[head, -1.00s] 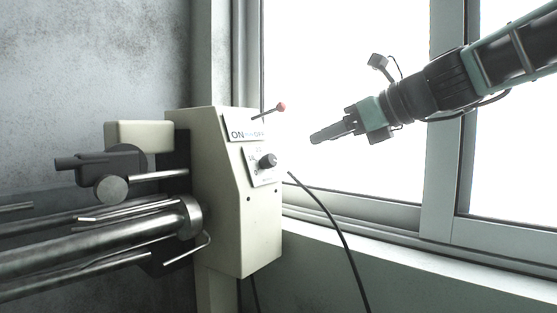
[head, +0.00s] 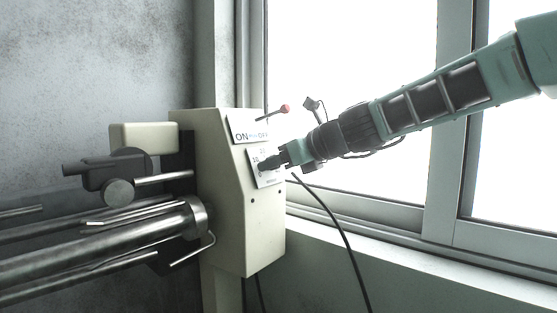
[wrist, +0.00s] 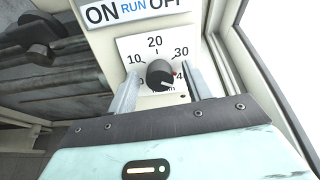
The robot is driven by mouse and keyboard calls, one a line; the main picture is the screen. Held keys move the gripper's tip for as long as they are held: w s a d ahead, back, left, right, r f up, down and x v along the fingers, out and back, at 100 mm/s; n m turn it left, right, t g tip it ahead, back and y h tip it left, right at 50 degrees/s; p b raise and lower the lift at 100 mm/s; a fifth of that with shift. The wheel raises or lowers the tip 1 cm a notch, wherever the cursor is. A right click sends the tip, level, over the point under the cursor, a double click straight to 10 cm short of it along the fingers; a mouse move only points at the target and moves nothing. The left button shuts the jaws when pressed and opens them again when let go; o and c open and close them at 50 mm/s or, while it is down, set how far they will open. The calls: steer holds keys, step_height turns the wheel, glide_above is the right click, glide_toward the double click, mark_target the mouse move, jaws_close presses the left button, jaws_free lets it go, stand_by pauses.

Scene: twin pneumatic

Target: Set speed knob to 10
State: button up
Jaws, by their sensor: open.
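The speed knob (wrist: 159,74) is dark and round on a white dial plate (wrist: 133,46) marked 10, 20 and 30, with the lower numbers partly covered. A pale mark on the knob appears to point to the lower right, towards the partly hidden 4. My gripper (wrist: 165,73) is open, with one finger on each side of the knob in the wrist view. I cannot tell whether either finger touches it.
The dial is on a cream machine housing (head: 232,215). Above it are an ON/RUN/OFF label (head: 240,130) and a red-tipped lever (head: 285,109). Metal bars (head: 100,245) extend left. A black cable (head: 340,235) hangs at the right, before the window.

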steer(key=c, duration=1)
steer(key=shift+o, duration=0.2)
